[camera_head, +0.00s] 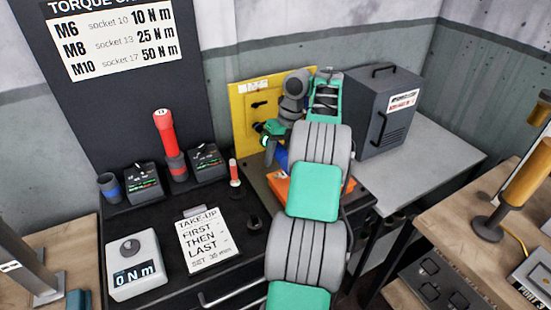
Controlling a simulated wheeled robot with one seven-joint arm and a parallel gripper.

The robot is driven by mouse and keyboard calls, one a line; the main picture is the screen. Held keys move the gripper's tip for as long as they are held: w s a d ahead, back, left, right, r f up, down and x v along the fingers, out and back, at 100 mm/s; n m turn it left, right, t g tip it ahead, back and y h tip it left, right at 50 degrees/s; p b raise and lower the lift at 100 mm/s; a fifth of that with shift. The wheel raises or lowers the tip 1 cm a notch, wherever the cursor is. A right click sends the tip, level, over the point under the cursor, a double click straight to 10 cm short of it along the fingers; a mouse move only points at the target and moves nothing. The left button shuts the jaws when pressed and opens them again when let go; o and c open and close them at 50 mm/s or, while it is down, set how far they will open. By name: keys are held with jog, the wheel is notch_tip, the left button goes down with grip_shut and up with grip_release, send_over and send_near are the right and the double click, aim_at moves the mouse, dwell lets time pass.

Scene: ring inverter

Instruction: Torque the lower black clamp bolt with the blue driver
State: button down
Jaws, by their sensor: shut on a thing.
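The blue driver (282,158) shows as a short blue piece below my wrist, its rest hidden behind my arm. My gripper (271,152) is shut on it, close in front of the yellow panel (242,92). A black clamp bolt (259,104) shows on the upper part of the panel. The lower black clamp bolt is hidden or too small to make out behind my gripper, so I cannot tell whether the driver touches it.
A red driver (164,133) stands upright in its holder. A blue-ringed holder (108,187) is empty. A torque display (134,264) reads 0 N m. A take-up card (207,240) lies on the bench. A dark grey box (376,112) stands right of my arm.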

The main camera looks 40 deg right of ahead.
aim_at(283, 165)
jog(key=shift+s+a+f+b, duration=0.1)
jog(key=shift+s+a+b, duration=0.15)
jog(key=shift+s+b, duration=0.5)
jog(key=shift+s+a+b, duration=0.25)
jog(key=shift+s+b, duration=0.4)
jog(key=shift+s, duration=0.2)
jog(key=shift+s+a, duration=0.1)
jog(key=shift+s, duration=0.35)
